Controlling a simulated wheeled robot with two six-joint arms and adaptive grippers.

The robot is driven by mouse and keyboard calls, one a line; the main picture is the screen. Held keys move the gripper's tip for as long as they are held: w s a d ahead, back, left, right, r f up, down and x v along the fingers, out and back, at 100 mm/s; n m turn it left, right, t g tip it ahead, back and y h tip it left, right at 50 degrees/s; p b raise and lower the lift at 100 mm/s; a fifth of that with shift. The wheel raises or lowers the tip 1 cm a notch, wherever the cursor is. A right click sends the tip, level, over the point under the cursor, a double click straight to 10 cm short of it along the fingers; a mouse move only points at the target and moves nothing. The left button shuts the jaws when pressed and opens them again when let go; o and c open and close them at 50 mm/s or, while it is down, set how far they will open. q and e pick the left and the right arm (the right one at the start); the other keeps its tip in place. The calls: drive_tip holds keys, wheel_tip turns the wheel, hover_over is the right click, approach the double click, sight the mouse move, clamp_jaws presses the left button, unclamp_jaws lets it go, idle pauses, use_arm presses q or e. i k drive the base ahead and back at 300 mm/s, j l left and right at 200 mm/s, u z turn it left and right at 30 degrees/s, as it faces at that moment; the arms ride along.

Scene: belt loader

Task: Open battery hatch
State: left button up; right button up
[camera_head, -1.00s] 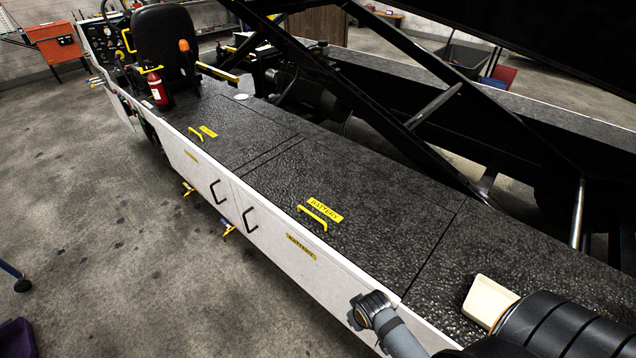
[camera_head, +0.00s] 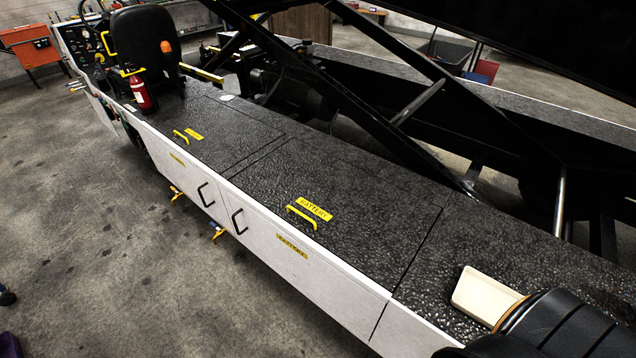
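The battery hatch (camera_head: 355,225) is a black textured panel on the loader's top deck. It lies flat and closed, level with the deck around it. A yellow handle (camera_head: 302,217) is fixed on it, beside a yellow BATTERY label (camera_head: 316,208). A second yellow label (camera_head: 292,246) is on the white side panel below. Neither gripper can be made out in the head view, and nothing touches the hatch handle.
Another hatch with a yellow handle (camera_head: 181,137) is farther along the deck. A black seat (camera_head: 146,50) and red extinguisher (camera_head: 140,92) stand beyond it. Dark diagonal beams (camera_head: 370,110) rise behind. A beige and black object (camera_head: 487,295) sits at lower right. Left floor is open.

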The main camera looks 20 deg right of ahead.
sight(378, 228)
drive_tip(key=i+z, duration=0.2)
drive_tip(key=z, duration=0.25)
drive_tip(key=i+j+z, duration=0.2)
drive_tip(key=z, duration=0.25)
drive_tip(key=i+j+z, duration=0.15)
drive_tip(key=z, duration=0.3)
